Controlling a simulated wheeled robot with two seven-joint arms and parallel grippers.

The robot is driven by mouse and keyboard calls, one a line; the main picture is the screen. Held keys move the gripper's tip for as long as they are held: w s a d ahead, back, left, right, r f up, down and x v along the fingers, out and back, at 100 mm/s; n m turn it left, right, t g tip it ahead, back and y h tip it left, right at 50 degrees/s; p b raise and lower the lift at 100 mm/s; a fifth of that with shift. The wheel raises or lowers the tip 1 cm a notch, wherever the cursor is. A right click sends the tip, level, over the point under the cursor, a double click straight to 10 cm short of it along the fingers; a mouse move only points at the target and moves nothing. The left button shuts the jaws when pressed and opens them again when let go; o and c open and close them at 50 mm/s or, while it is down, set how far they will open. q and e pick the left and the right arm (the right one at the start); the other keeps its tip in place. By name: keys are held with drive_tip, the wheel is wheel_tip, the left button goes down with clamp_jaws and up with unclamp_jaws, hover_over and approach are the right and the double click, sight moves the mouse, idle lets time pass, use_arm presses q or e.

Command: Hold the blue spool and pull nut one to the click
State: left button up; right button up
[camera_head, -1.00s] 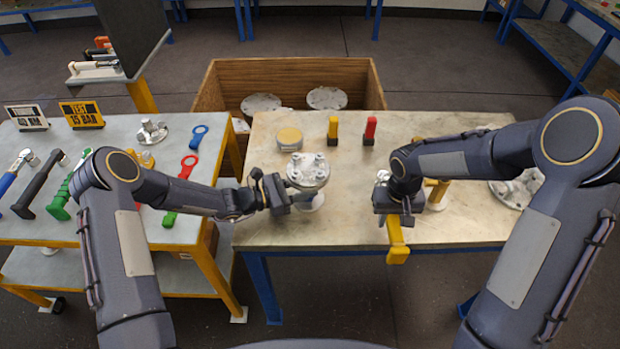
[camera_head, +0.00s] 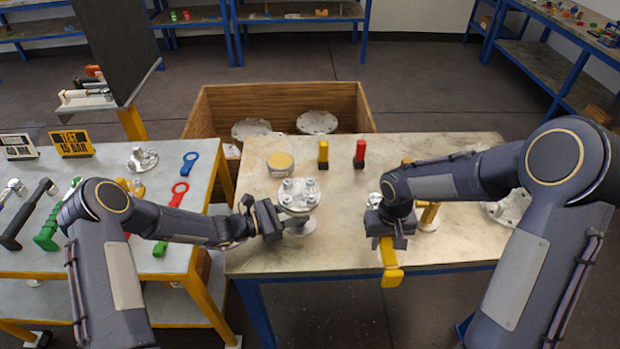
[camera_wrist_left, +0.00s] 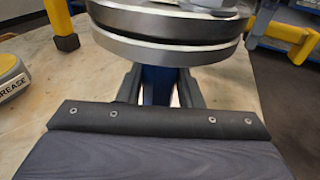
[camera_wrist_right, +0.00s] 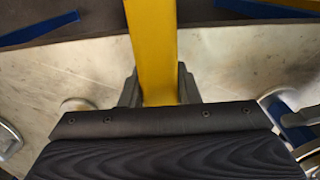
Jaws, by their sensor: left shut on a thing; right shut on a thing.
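The spool (camera_head: 298,196) stands on the table with a bolted grey flange on top. Several nuts show on that flange, but I cannot read their numbers. In the left wrist view its blue body (camera_wrist_left: 157,86) shows below two stacked flange discs (camera_wrist_left: 170,45). My left gripper (camera_head: 276,218) is shut on this blue body, just under the flange. My right gripper (camera_head: 388,238) is shut on a yellow bar-like tool (camera_head: 391,272), to the right of the spool and near the table's front edge. The yellow tool fills the jaws in the right wrist view (camera_wrist_right: 152,50); its far end is not clear.
A yellow-topped grease tin (camera_head: 280,161), a yellow marker (camera_head: 323,154) and a red marker (camera_head: 360,153) stand behind the spool. Another flanged part (camera_head: 506,208) lies at the right, partly behind my arm. A wooden crate (camera_head: 205,105) stands behind the table. Wrenches lie on the left bench.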

drive_tip(key=shift+w+r, duration=0.1)
idle(0.3)
drive_tip(key=w+a+r+n, duration=0.3)
drive_tip(key=a+r+n, duration=0.15)
drive_tip(key=r, duration=0.35)
drive_tip(key=w+a+r+n, duration=0.2)
drive_tip(key=a+r+n, duration=0.25)
drive_tip(key=r, duration=0.45)
drive_tip(key=shift+w+d+f, duration=0.1)
drive_tip(key=shift+d+f, duration=0.05)
drive_tip(key=shift+f, duration=1.05)
drive_tip(key=shift+w+d+f, duration=0.1)
drive_tip(key=shift+f, duration=1.05)
drive_tip(key=shift+f, duration=0.15)
drive_tip(key=shift+f, duration=1.05)
drive_tip(key=shift+s, duration=0.1)
